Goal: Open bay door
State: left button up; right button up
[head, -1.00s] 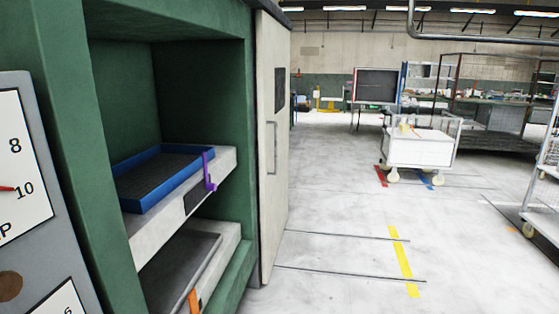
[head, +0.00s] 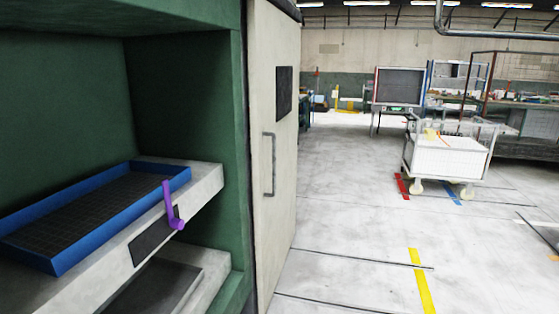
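The bay door (head: 274,220) is a tall cream panel at the right side of the green press frame (head: 232,130). It has a grey vertical bar handle (head: 267,165) and a dark square plate (head: 284,93). The door stands beside the bay, and the bay's front is uncovered. Inside the bay, a blue-rimmed tray (head: 165,172) with a dark grid floor sits on a pale shelf (head: 207,185). A purple lever (head: 172,208) is at the shelf's front. Neither of my grippers shows in the head view.
A lower shelf with a dark tray (head: 160,285) is under the first. A white wheeled cart (head: 445,158) stands on the right, with red and blue floor marks by it. The pale floor (head: 345,220) right of the door is clear, with a yellow stripe (head: 422,280).

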aim_at(274, 41)
jog(key=i+l, duration=0.4)
jog(key=i, duration=0.2)
jog(key=i+l+u, duration=0.15)
jog(key=i+l, duration=0.2)
jog(key=i, duration=0.25)
